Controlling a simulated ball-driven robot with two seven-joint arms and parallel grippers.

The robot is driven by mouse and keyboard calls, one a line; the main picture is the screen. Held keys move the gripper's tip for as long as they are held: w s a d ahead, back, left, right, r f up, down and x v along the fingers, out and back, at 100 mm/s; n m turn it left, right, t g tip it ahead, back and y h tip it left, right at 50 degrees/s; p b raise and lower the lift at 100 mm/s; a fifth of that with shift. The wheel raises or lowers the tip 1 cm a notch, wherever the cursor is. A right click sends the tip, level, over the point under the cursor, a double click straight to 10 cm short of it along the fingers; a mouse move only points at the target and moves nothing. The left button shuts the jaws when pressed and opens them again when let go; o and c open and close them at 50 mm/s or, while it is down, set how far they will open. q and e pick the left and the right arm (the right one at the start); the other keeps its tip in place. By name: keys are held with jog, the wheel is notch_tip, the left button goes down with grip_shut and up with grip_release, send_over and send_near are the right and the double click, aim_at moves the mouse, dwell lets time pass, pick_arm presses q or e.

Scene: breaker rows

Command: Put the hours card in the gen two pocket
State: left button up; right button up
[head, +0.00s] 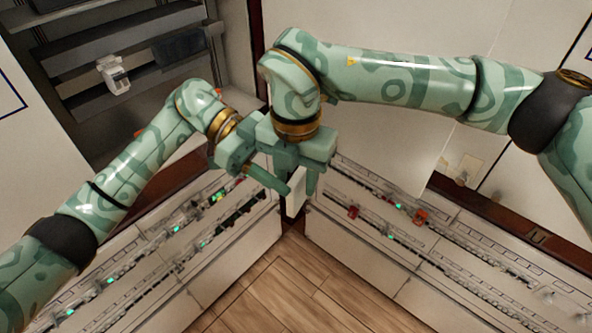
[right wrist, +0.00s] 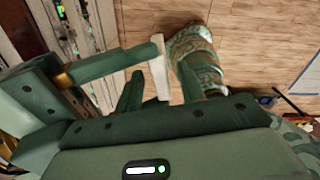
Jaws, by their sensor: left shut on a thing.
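A white card (head: 297,191), its print not readable, is held in the air over the corner between the two breaker rows. My left gripper (head: 284,186) is shut on it from the left side. My right gripper (head: 304,178) is above the card and points down. In the right wrist view the card (right wrist: 159,74) stands between the right gripper's fingers (right wrist: 160,90), with gaps visible on both sides. A left finger (right wrist: 112,63) reaches the card there. I cannot make out the gen two pocket.
Breaker rows with green lights run along the left (head: 150,251) and the right (head: 430,243), meeting in a corner. Red pieces (head: 420,216) sit on the right row. A white device (head: 114,74) is on the rails at upper left. The wooden floor (head: 290,295) is clear.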

grip_shut()
pick_arm(q)
jog(key=o, duration=1.1)
jog(key=shift+c, duration=0.2)
